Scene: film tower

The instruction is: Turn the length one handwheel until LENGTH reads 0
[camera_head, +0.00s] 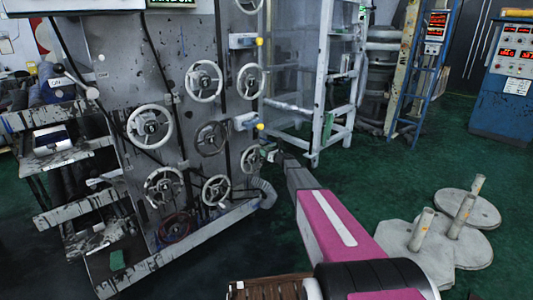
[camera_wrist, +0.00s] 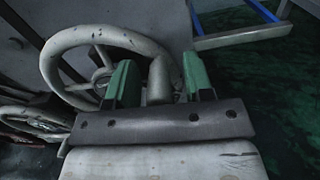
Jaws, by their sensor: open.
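A pale handwheel (camera_head: 247,161) stands low at the right edge of the grey machine panel. In the wrist view its rim and spokes (camera_wrist: 62,48) fill the upper left. My gripper (camera_head: 271,155) is right beside this wheel. In the wrist view my gripper (camera_wrist: 160,76) has its two green fingers apart, with the wheel's upright grey handle (camera_wrist: 159,82) between them. A gap shows on the handle's left and right; contact is not clear. No label naming the length one wheel is legible, and I cannot read a LENGTH value.
Several other handwheels (camera_head: 204,82) sit close by on the panel (camera_head: 120,62). A white frame (camera_head: 318,108) and blue ladder (camera_head: 412,92) stand behind. Round grey weights (camera_head: 432,250) lie on the green floor at right. A control cabinet (camera_head: 503,92) is far right.

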